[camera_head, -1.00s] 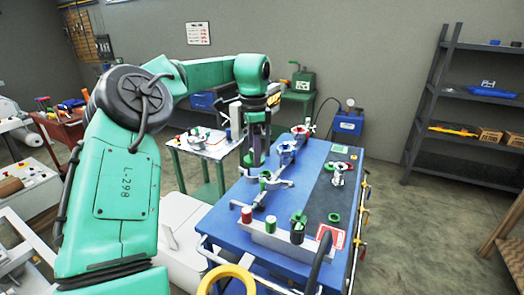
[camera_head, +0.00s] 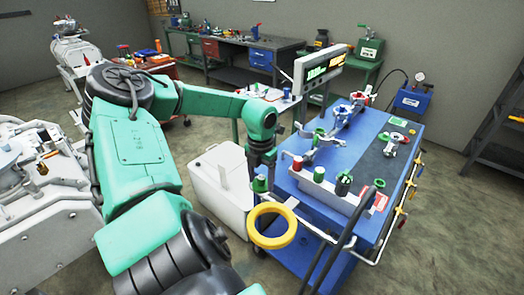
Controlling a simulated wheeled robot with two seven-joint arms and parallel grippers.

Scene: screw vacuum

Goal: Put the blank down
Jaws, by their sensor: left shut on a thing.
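My left gripper (camera_head: 262,168) hangs pointing down at the left edge of the blue cart (camera_head: 343,215), beside the white bin. It is shut on a small green piece (camera_head: 260,184), which shows below its jaws and seems to be the blank. The piece looks upright, with the yellow ring (camera_head: 272,240) below it in the picture. The jaw tips are small and partly hidden, so the exact hold is unclear. My right gripper is out of view.
The cart carries a grey block (camera_head: 325,191) with red, green and black pieces, and several metal clamps. A white bin (camera_head: 221,200) stands left of the cart. A grey display (camera_head: 320,64) stands behind. A dark bar (camera_head: 329,250) rises at the cart's front.

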